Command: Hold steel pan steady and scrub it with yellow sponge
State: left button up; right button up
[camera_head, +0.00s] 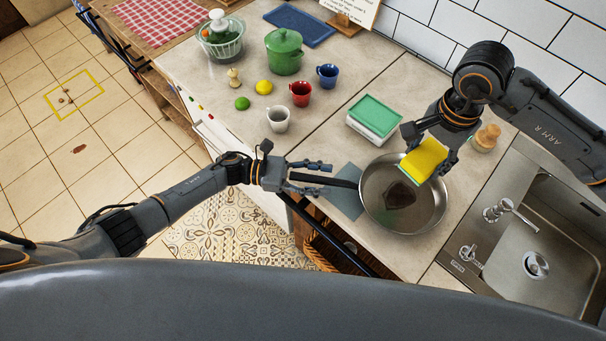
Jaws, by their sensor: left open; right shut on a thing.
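The steel pan (430,215) sits on the counter left of the sink, with a dark brown stain (400,195) on its inside bottom. Its black handle (335,180) points left toward my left gripper. My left gripper (328,178) is open, with its fingers on either side of the handle's end. My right gripper (432,140) is shut on the yellow sponge (424,160), which has a green layer along its edge. The sponge is above the pan's upper right rim and looks clear of the stain.
A container with a green lid (375,115) stands just behind the pan. A wooden-topped brush (487,137) stands right of the sponge, near the sink (530,235) and tap (508,208). Mugs, including a white one (278,119), and a green pot (284,52) stand farther back left.

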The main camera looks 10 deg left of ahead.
pick_arm(q)
jog(key=shift+d, duration=0.35)
grip_shut()
dwell(1.0)
